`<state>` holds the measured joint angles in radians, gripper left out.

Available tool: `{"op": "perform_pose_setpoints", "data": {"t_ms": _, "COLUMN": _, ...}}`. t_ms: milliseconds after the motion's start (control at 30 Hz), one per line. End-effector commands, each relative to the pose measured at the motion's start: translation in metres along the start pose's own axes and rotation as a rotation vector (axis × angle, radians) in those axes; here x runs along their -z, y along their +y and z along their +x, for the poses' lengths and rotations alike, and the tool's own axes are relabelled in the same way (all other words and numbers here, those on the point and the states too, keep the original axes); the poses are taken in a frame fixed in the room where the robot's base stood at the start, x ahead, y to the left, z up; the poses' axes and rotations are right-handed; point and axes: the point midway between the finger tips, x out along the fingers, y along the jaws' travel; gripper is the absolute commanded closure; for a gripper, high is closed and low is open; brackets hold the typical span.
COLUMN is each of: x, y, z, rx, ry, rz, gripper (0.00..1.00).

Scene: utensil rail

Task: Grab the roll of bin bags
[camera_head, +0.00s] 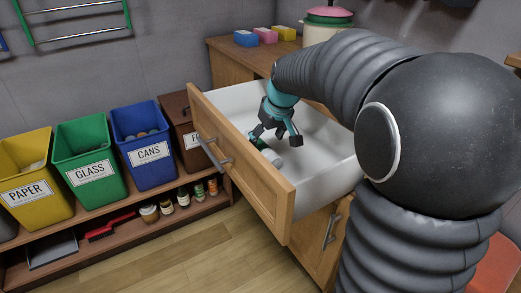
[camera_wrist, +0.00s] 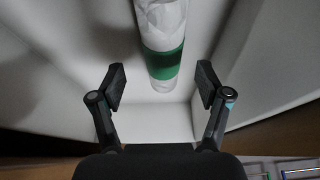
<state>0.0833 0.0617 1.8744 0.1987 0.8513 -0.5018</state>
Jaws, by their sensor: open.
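The roll of bin bags (camera_wrist: 163,58) is a white cylinder with a green band, lying in the open drawer (camera_head: 329,163). In the wrist view my gripper (camera_wrist: 162,84) is open, with one finger on each side of the roll's near end. Neither finger appears to touch the roll.
The drawer's wooden front (camera_head: 245,172) and white walls surround the gripper. Yellow, green, blue and brown bins stand on a shelf at the left, with jars (camera_head: 167,205) below. Sponges (camera_head: 265,36) and a pot (camera_head: 327,25) sit on the counter behind.

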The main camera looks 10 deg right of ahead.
Motion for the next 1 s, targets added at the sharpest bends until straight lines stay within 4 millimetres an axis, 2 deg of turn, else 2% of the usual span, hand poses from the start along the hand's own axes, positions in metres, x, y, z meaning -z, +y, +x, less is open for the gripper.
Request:
{"op": "perform_pose_setpoints", "data": {"t_ms": 167, "x": 0.0, "y": -0.001, "z": 0.011, "rx": 0.001, "ry": -0.001, "rz": 0.0, "gripper": 0.24}}
{"op": "perform_pose_setpoints", "data": {"t_ms": 433, "x": 0.002, "y": -0.004, "z": 0.047, "rx": 0.001, "ry": -0.002, "rz": 0.0, "gripper": 0.24}}
{"op": "perform_pose_setpoints", "data": {"t_ms": 767, "x": 0.002, "y": -0.004, "z": 0.054, "rx": -0.001, "ry": 0.001, "rz": 0.0, "gripper": 0.24}}
{"op": "perform_pose_setpoints", "data": {"t_ms": 867, "x": 0.002, "y": -0.004, "z": 0.054, "rx": -0.001, "ry": 0.001, "rz": 0.0, "gripper": 0.44}}
{"op": "perform_pose_setpoints", "data": {"t_ms": 1000, "x": 0.002, "y": -0.004, "z": 0.054, "rx": -0.001, "ry": 0.001, "rz": 0.0, "gripper": 0.79}}
